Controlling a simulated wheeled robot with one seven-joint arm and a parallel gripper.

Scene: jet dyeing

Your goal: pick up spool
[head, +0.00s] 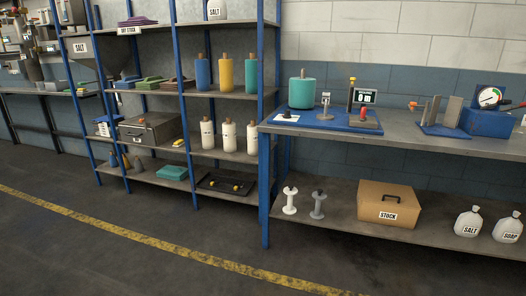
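A white spool (290,201) with wide ends and a narrow middle stands upright on the bench's lower shelf, near its left end. A grey spool (318,205) of similar shape stands just to its right, apart from it. Both look bare of thread. A teal thread-wound package (302,92) stands on the blue board on the bench top. Blue, yellow and teal wound cones (225,75) stand on the rack at the left. My gripper is not in view.
A cardboard STOCK box (389,204) sits right of the spools, with SALT (468,222) and SOAP (508,227) bags farther right. A blue bench leg (265,195) stands left of the spools. The floor (140,260) in front is clear, with a yellow line.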

